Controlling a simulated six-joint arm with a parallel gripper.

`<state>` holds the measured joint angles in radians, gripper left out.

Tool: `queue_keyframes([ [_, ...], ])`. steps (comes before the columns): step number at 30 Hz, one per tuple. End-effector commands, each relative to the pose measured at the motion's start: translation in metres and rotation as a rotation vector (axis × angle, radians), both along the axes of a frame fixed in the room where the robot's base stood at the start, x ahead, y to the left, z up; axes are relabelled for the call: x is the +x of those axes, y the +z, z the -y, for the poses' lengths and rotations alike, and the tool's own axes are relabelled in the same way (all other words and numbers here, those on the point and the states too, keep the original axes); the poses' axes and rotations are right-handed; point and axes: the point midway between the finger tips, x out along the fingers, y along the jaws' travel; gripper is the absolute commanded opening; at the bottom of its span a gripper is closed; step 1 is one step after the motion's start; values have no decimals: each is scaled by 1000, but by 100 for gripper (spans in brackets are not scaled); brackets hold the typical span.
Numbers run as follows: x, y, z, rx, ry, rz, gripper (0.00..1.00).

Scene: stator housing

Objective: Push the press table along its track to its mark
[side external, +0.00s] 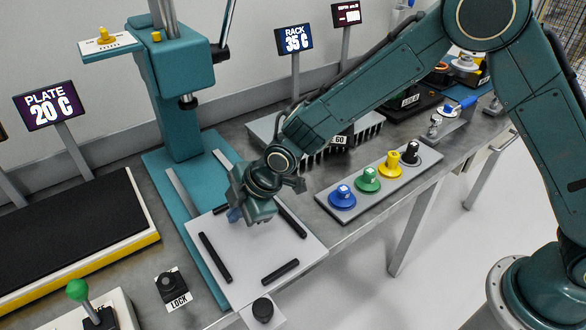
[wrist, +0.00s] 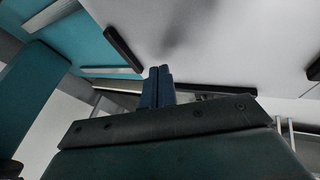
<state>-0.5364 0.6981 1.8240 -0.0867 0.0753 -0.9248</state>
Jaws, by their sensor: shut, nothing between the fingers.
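The press table, a pale grey plate with black bars (side external: 255,262), lies at the front of the teal press base (side external: 160,170). Grey track strips (side external: 182,192) run back along the base under the press column. My gripper (side external: 236,214) is low over the back part of the plate, its blue fingers shut and empty. In the wrist view the shut fingers (wrist: 158,86) point toward the pale plate (wrist: 215,40) and a black bar (wrist: 123,48). I cannot tell whether the fingertips touch the plate or a bar. I cannot make out a mark on the track.
The teal press column (side external: 175,90) with its ram (side external: 188,101) stands behind the plate. A black knob (side external: 263,309) is at the plate's front edge. A LOCK button (side external: 171,286) is at left. A tray of coloured knobs (side external: 380,185) is at right.

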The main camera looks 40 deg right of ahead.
Motion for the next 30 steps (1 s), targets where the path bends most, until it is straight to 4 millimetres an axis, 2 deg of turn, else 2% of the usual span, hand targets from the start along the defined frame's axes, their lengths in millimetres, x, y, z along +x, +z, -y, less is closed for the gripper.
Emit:
queue_keyframes([
  [3, 15, -4, 1, 1, -4, 2, 0],
  [10, 29, -8, 1, 1, -2, 1, 0],
  [30, 36, -9, 1, 1, -2, 3, 0],
])
